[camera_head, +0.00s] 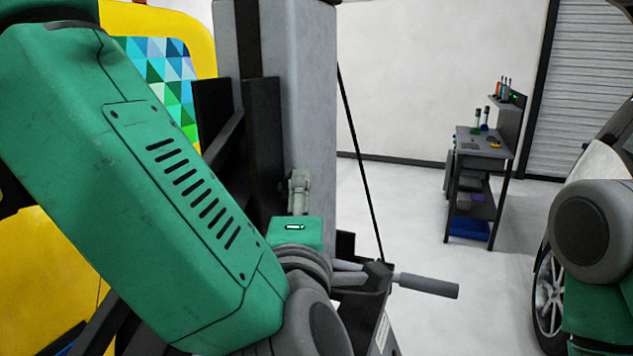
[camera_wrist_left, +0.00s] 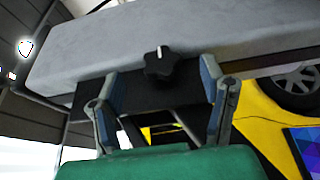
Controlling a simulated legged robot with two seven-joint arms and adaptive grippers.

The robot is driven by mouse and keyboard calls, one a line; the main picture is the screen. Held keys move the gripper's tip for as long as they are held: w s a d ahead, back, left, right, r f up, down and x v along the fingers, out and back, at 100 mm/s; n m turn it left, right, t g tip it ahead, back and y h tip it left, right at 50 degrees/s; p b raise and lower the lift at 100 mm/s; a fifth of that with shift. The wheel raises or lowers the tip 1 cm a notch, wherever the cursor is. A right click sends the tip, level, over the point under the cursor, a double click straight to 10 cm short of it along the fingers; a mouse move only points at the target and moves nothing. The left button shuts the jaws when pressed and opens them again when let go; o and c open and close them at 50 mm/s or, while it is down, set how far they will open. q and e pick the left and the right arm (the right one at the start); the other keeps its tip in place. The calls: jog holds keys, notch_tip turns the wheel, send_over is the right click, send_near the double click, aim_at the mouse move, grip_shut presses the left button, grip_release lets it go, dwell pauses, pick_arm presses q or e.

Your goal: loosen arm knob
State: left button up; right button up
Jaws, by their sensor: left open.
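The arm knob (camera_wrist_left: 159,65) is a black, lobed knob with a white mark on top. In the left wrist view it sits on the edge of a grey beam (camera_wrist_left: 90,65). My left gripper (camera_wrist_left: 158,76) is open, with one finger to each side of the knob and visible space between. I cannot tell how deep the knob lies between the fingers. In the head view my left gripper (camera_head: 299,186) is beside the grey column (camera_head: 300,100); the knob is hidden there. My right gripper is out of view.
A grey-handled lever (camera_head: 428,286) sticks out at the column's right. A thin black cable or rod (camera_head: 360,160) slants down beside the column. A yellow vehicle (camera_head: 60,250) stands behind my left arm. A tool cart (camera_head: 480,150) is farther back, with open floor before it. A car wheel (camera_head: 548,295) is at right.

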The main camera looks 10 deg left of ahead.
aim_at(282, 196)
pick_arm(q)
jog(key=w+a, duration=0.1)
jog(key=w, duration=0.1)
jog(key=w+a+p, duration=0.1)
jog(key=w+a, duration=0.1)
jog(key=shift+w+a, duration=0.1)
jog(key=shift+a, duration=0.1)
jog(key=shift+w+a, duration=0.2)
jog(key=shift+w, duration=0.05)
jog(key=shift+d, duration=0.15)
jog(key=shift+w+d+f, duration=0.1)
jog(key=shift+w+d, duration=0.15)
jog(key=shift+d, duration=0.4)
jog(key=shift+w+d, duration=0.2)
jog(key=shift+d, duration=0.65)
jog(key=c, duration=1.1)
jog(key=shift+a, duration=0.45)
jog(key=shift+c, duration=0.3)
jog(key=shift+s+a, duration=0.1)
jog(key=shift+a, duration=0.2)
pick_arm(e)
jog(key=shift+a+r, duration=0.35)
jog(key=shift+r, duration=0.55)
pick_arm(q)
jog(key=shift+f, duration=0.1)
